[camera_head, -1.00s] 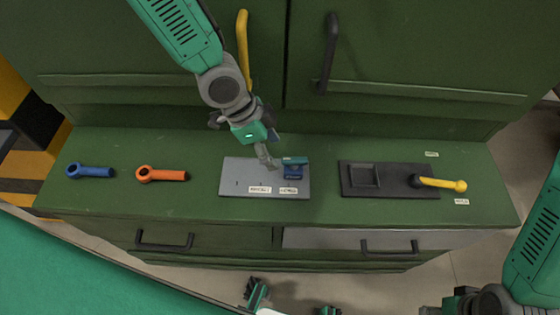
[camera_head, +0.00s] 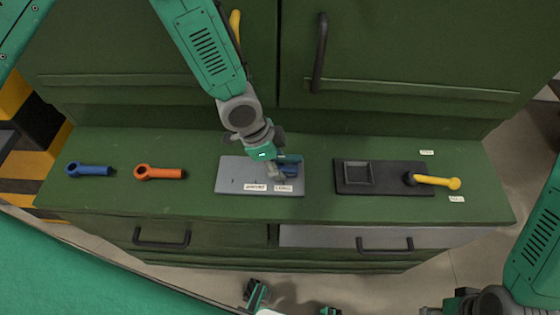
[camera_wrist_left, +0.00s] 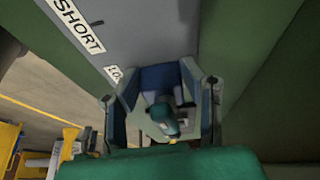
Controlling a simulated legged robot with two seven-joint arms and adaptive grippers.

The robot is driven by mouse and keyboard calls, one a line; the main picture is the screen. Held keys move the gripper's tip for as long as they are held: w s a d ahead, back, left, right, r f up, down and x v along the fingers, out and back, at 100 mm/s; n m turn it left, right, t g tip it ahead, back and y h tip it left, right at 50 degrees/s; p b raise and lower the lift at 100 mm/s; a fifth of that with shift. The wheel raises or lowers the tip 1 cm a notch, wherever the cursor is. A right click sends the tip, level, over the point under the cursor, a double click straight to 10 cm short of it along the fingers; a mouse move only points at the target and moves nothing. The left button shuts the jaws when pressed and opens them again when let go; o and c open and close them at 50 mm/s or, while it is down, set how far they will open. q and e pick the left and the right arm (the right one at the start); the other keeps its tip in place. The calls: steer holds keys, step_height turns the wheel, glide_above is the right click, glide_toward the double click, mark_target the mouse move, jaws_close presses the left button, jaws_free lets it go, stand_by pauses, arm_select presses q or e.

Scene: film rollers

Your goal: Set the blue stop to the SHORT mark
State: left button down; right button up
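The blue stop (camera_head: 290,168) stands at the right end of a grey plate (camera_head: 230,177), behind the LONG label (camera_head: 283,189). The SHORT label (camera_head: 255,187) is to its left. My left gripper (camera_head: 279,170) is down at the stop and partly hides it. In the left wrist view the stop's blue body (camera_wrist_left: 160,77) and a teal knob-like part lie between the two fingers (camera_wrist_left: 162,98), which are apart; contact is unclear. My right gripper (camera_head: 292,298) shows only as two separated fingertips at the bottom edge, apparently empty.
A blue ring-ended handle (camera_head: 90,170) and an orange one (camera_head: 160,173) lie left of the plate. A black panel (camera_head: 395,187) with a yellow lever (camera_head: 437,181) is at the right. Cabinet doors with handles (camera_head: 320,52) rise behind; drawers are below.

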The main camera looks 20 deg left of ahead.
mark_target(292, 163)
arm_select(q)
steer(key=d, duration=0.2)
steer(key=w+d, duration=0.1)
steer(key=shift+d+r, duration=0.2)
steer(key=shift+r, duration=0.15)
steer(key=shift+a, duration=0.25)
steer(key=a, duration=0.2)
steer(key=s+a+p, duration=0.1)
steer(key=a, duration=0.1)
steer(key=a+p, duration=0.1)
steer(key=a, duration=0.2)
steer(key=shift+s, duration=0.35)
steer(key=shift+s+a, duration=0.1)
steer(key=shift+a, duration=0.45)
steer(key=c, duration=1.2)
jaws_free()
steer(key=shift+o, duration=0.8)
steer(key=shift+s+d+f, duration=0.1)
steer(key=shift+d, duration=0.05)
arm_select(e)
steer(key=shift+w+d+r, duration=0.2)
steer(key=shift+d+r, duration=0.45)
steer(key=shift+d, duration=0.25)
